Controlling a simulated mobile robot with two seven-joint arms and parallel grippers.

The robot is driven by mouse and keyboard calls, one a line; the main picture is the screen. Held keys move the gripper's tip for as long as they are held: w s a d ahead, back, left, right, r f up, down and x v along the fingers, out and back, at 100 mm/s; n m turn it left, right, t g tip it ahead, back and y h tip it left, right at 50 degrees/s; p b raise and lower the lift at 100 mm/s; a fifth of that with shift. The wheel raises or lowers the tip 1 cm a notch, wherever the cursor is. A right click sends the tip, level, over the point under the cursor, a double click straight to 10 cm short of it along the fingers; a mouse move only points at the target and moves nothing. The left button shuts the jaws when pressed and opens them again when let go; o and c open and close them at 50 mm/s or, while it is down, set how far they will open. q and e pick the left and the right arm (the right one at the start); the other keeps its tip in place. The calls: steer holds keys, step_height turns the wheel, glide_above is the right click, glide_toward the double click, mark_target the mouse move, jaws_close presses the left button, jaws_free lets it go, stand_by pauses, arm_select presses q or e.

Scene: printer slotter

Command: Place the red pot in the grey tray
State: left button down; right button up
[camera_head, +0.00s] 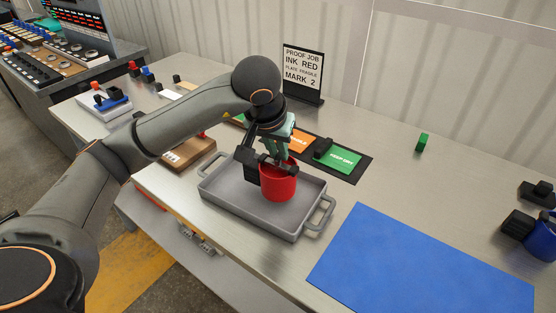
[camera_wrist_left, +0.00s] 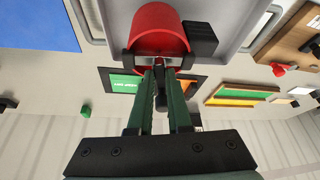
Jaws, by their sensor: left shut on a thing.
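The red pot (camera_head: 278,184) is upright within the outline of the grey tray (camera_head: 227,197). I cannot tell whether its base touches the tray floor. My left gripper (camera_head: 272,158) reaches down from above and is shut on the pot's rim. In the left wrist view the green fingers (camera_wrist_left: 158,66) meet at the near rim of the red pot (camera_wrist_left: 160,28), with its black handle (camera_wrist_left: 200,38) to the right. The grey tray (camera_wrist_left: 233,22) shows behind it. My right gripper is not in view.
A blue mat (camera_head: 420,265) lies right of the tray. A black panel with orange and green labels (camera_head: 340,160) lies behind it, with a sign (camera_head: 303,72) further back. A green block (camera_head: 422,142) and a blue pot (camera_head: 541,240) stand right. A wooden board (camera_head: 190,153) lies left.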

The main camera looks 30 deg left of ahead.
mark_target(277, 159)
arm_select(q)
steer(key=shift+f, duration=1.55)
steer(key=c, duration=0.8)
jaws_free()
steer(key=shift+c, duration=0.2)
steer(key=shift+r, duration=0.2)
steer(key=v, duration=1.1)
steer(key=shift+s+r+p, duration=0.3)
steer(key=shift+p, duration=0.1)
